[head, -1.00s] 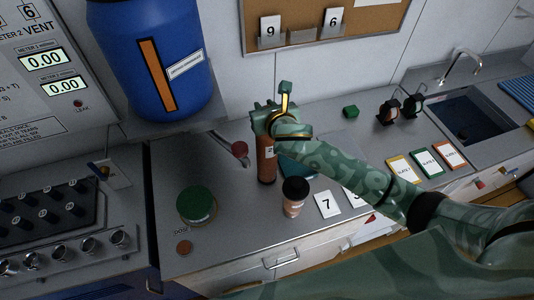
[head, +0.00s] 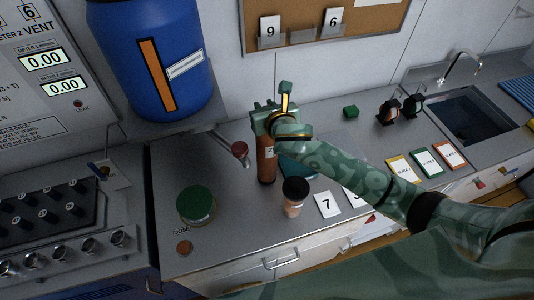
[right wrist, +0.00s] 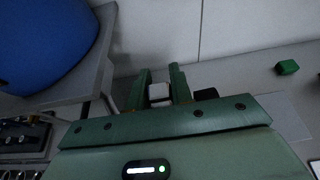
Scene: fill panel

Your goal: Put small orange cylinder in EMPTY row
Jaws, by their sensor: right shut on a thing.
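My right gripper (head: 268,122) is shut at the top of a tall brown-orange cylinder (head: 266,167) with a pale label. The cylinder is upright over the grey counter; I cannot tell whether its base touches it. In the right wrist view a pale piece (right wrist: 159,92) shows between the fingers (right wrist: 161,88). A smaller orange-pink cylinder with a black cap (head: 294,197) stands to the right and nearer. A small flat orange disc (head: 184,247) lies by the DOSE marking at the front left. No row marked EMPTY can be made out. My left gripper is not in view.
A green-lidded jar (head: 197,205) stands at the counter's left. A blue drum (head: 155,60) sits on a shelf above, with a red-knobbed tap (head: 240,149) below it. Number cards (head: 327,204), coloured cards (head: 429,163) and a sink (head: 472,115) lie to the right.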

